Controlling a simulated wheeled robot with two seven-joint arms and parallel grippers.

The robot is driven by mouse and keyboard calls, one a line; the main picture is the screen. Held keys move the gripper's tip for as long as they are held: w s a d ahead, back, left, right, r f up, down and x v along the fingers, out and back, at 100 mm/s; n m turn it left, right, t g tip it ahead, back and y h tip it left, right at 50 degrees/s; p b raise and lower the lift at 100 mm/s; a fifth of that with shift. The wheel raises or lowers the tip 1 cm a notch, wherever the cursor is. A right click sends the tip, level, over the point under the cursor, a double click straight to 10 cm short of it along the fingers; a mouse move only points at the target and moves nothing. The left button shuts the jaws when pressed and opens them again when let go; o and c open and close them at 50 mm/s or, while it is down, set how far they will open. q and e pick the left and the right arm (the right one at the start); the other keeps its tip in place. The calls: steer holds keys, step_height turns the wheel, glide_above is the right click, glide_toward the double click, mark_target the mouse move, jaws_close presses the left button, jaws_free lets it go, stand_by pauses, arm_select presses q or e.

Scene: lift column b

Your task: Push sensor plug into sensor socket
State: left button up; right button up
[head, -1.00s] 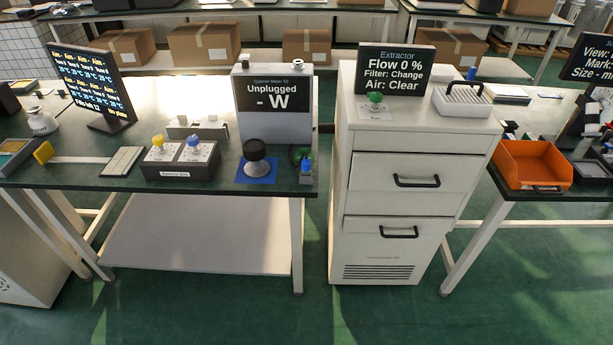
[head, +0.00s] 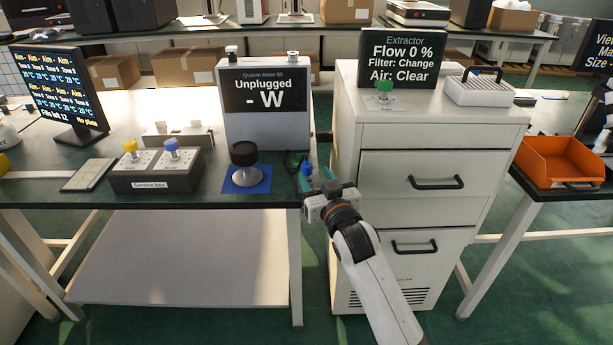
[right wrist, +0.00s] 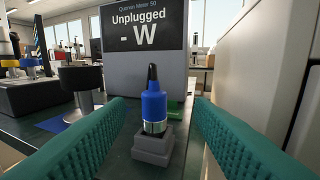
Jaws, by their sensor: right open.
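A blue plug with a black tip and a metal collar (right wrist: 154,106) stands upright in a small grey block (right wrist: 152,146) near the table's front right corner. In the head view the blue plug (head: 306,169) is small and partly hidden by my gripper. I cannot tell whether it is fully seated. My right gripper (head: 316,179) is open, its teal fingers on either side of the plug with gaps in the right wrist view (right wrist: 160,108). The grey meter (head: 264,130) behind reads "Unplugged - W". My left gripper is not in view.
A black knob on a blue pad (head: 247,178) and a box with yellow and blue knobs (head: 156,181) stand to the left. A white drawer cabinet (head: 425,150) stands close on the right. A dark green item (head: 293,160) lies just behind the plug.

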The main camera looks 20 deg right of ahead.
steer(key=w, duration=0.2)
steer(key=shift+w+a, duration=0.1)
steer(key=shift+w, duration=0.2)
steer(key=w, duration=0.3)
steer(key=w+b, duration=0.1)
steer(key=w, duration=0.1)
steer(key=shift+a, duration=0.3)
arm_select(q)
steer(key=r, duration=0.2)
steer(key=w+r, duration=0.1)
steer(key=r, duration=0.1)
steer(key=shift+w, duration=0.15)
arm_select(e)
steer(key=c, duration=1.1)
